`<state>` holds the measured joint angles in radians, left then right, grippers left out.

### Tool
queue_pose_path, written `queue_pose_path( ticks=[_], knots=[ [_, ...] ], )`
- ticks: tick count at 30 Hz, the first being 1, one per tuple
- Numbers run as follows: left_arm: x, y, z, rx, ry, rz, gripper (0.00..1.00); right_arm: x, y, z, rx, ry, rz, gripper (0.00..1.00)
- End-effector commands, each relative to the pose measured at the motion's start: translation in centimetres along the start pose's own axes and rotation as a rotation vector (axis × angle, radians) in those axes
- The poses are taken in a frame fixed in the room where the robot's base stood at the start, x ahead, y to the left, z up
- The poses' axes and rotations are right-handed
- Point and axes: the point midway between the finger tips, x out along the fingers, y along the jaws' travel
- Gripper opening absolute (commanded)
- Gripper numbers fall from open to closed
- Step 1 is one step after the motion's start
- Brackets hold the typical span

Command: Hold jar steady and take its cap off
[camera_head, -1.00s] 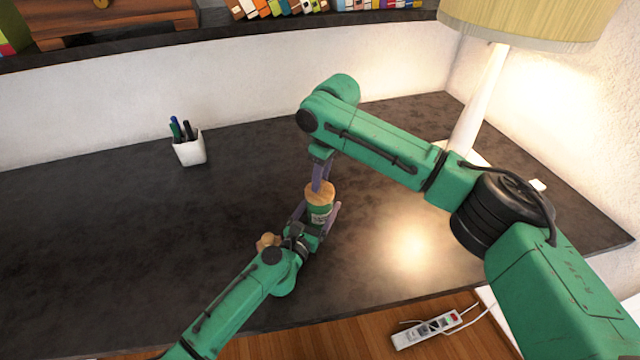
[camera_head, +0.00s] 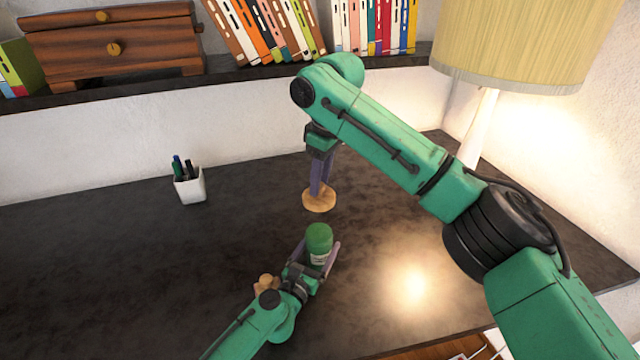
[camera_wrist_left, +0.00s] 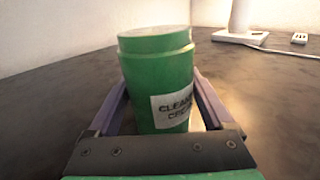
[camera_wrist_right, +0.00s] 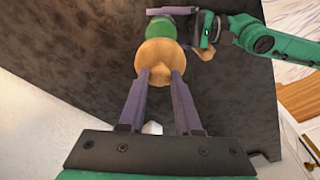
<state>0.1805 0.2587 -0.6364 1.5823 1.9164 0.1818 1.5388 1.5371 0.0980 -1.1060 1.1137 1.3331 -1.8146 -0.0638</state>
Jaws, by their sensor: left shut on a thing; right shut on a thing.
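The green jar (camera_head: 319,240) stands uncapped in the head view, with a white label on its front. My left gripper (camera_head: 318,262) is shut around the jar's body, one finger on each side. In the left wrist view the jar (camera_wrist_left: 158,85) is upright between the fingers, its label partly showing. The tan, wood-like cap (camera_head: 319,200) is apart from the jar, above and behind it. My right gripper (camera_head: 320,188) points down and is shut on the cap. In the right wrist view the cap (camera_wrist_right: 158,62) sits at the fingertips, with the jar partly hidden behind it.
A white pen cup (camera_head: 190,186) stands at left on the dark desk (camera_head: 90,260). A lamp (camera_head: 478,130) stands at right behind my right arm. A small tan object (camera_head: 265,284) lies by my left wrist. Books (camera_head: 265,30) and a wooden drawer box (camera_head: 112,45) fill the shelf. The desk's left is clear.

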Motion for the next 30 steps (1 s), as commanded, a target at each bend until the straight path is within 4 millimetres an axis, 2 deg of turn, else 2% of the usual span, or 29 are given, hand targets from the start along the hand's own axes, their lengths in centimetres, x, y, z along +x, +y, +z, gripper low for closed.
queue_pose_path(
  ticks=[18,26,27,28,30],
  knots=[
    [0.0,0.0,0.0,0.0,0.0,0.0,0.13,-4.5,0.0,-0.7,0.0,-0.001,0.0,0.0],
    [0.0,0.0,0.0,0.0,0.0,0.0,0.13,-4.9,0.0,-0.7,0.0,-0.001,0.0,0.0],
    [0.0,0.0,0.0,0.0,0.0,0.0,0.89,-4.9,0.0,-0.7,0.0,-0.001,0.0,0.0],
    [0.0,0.0,0.0,0.0,0.0,0.0,1.0,-4.9,0.0,-0.7,0.0,-0.001,0.0,0.0],
    [0.0,0.0,0.0,0.0,0.0,0.0,1.0,-4.9,0.0,-0.7,0.0,-0.001,0.0,0.0]
  ],
)
